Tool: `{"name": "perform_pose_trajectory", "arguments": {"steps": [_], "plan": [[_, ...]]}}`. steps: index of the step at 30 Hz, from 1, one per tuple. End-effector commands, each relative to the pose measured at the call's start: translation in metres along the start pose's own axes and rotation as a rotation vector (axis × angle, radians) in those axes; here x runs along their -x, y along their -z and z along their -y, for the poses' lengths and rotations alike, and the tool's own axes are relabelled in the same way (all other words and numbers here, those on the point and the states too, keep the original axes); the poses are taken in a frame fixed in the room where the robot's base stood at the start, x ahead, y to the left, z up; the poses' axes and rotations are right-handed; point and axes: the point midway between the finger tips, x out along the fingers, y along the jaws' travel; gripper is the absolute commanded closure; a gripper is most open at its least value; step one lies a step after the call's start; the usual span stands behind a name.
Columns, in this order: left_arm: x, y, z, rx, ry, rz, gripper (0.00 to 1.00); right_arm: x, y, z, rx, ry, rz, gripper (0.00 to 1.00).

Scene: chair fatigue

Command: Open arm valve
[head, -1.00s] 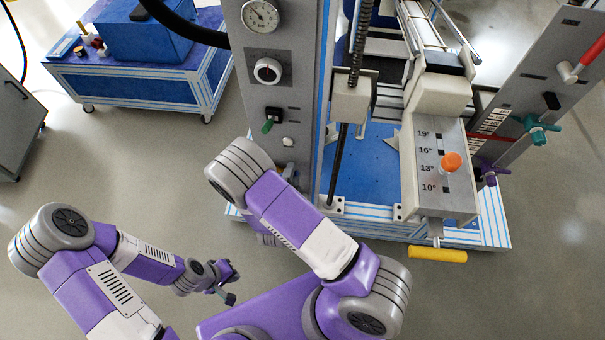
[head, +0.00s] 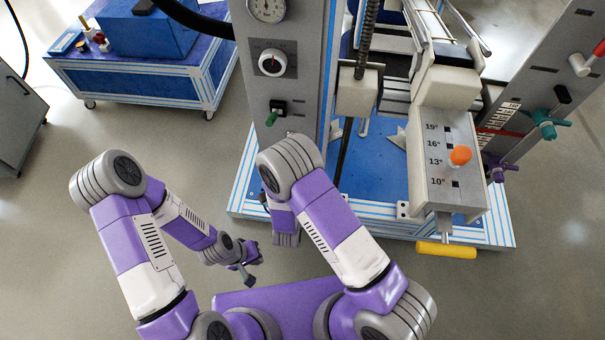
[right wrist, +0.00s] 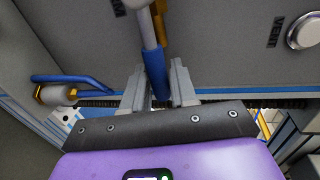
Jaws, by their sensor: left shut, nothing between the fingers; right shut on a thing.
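In the right wrist view a valve lever with a grey stem and a blue grip (right wrist: 155,75) comes down from a grey panel. My right gripper (right wrist: 159,80) is shut on it, with a finger on each side of the blue part. I cannot tell from the label whether it is the arm valve. In the head view my right arm hides that gripper and the lever. My left gripper (head: 246,268) is shut and empty, low in front of the machine, apart from everything.
The grey machine column (head: 274,95) carries a gauge, a dial (head: 272,62) and a green-tipped lever (head: 271,118). A second blue lever (right wrist: 75,82) is left in the wrist view. A yellow handle (head: 446,250) sticks out at the front. A blue cart (head: 140,85) stands at the back left.

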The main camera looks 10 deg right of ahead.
Motion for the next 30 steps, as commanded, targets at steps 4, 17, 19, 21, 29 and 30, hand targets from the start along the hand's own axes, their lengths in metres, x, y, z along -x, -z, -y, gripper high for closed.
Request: {"name": "perform_pose_trajectory", "arguments": {"steps": [4, 17, 19, 21, 29, 30], "plan": [[0.000, 0.000, 0.000, 0.000, 0.000, 0.000, 1.00, 0.001, -0.001, -0.002, -0.002, -0.005, 0.004, 1.00], [0.000, 0.000, 0.000, 0.000, 0.000, 0.000, 1.00, 0.000, 0.000, -0.001, -0.001, -0.003, 0.002, 0.55], [0.000, 0.000, 0.000, 0.000, 0.000, 0.000, 1.00, 0.001, 0.000, -0.001, -0.001, -0.003, 0.002, 0.55], [0.001, 0.000, 0.000, 0.000, 0.000, 0.000, 1.00, 0.003, 0.000, -0.001, 0.000, -0.004, 0.002, 0.55], [0.011, -0.001, -0.004, 0.000, 0.000, 0.000, 1.00, 0.042, -0.001, 0.000, 0.001, -0.006, 0.005, 0.55], [0.012, -0.001, -0.005, 0.000, 0.000, 0.000, 1.00, 0.049, -0.001, 0.000, 0.001, -0.007, 0.005, 0.55]]}}
